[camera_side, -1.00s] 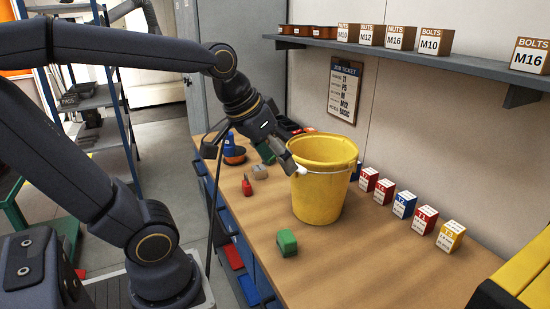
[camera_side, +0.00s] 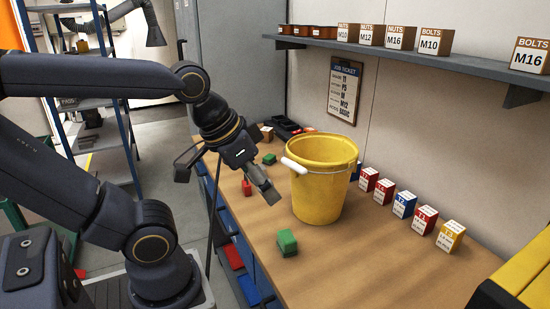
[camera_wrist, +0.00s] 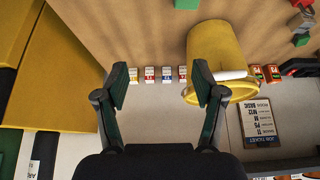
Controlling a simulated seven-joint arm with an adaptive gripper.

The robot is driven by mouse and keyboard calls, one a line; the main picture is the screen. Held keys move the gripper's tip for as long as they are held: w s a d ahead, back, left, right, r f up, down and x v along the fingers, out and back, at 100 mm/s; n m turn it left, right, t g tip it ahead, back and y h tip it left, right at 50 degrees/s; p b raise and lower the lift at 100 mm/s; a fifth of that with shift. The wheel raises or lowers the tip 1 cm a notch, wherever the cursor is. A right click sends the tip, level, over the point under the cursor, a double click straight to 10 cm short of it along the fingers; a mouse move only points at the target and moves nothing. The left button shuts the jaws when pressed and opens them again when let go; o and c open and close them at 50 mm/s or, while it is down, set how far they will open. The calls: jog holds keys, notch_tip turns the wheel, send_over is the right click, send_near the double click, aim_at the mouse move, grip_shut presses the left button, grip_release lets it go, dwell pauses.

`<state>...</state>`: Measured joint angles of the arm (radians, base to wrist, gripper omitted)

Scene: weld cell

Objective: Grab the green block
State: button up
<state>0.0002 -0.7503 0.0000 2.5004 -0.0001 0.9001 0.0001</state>
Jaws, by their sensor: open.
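A green block (camera_side: 287,242) lies on the wooden bench in front of the yellow bucket, near the bench's front edge. In the wrist view a green block (camera_wrist: 187,4) is cut off by the top edge. A second, smaller-looking green block (camera_side: 268,158) lies farther back on the bench and appears at the right in the wrist view (camera_wrist: 300,40). My gripper (camera_side: 227,186) is open and empty, above the bench's front edge, left of the bucket and apart from the near green block. Its spread fingers (camera_wrist: 160,82) show in the wrist view.
The yellow bucket (camera_side: 320,192), with a white handle grip (camera_side: 294,165), stands close right of my gripper. Several labelled boxes (camera_side: 404,204) line the wall side. A red item (camera_side: 246,187) lies behind my gripper. Bench space around the near green block is clear.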

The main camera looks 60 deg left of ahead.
jog(key=shift+o, duration=0.2)
jog(key=o, duration=0.3)
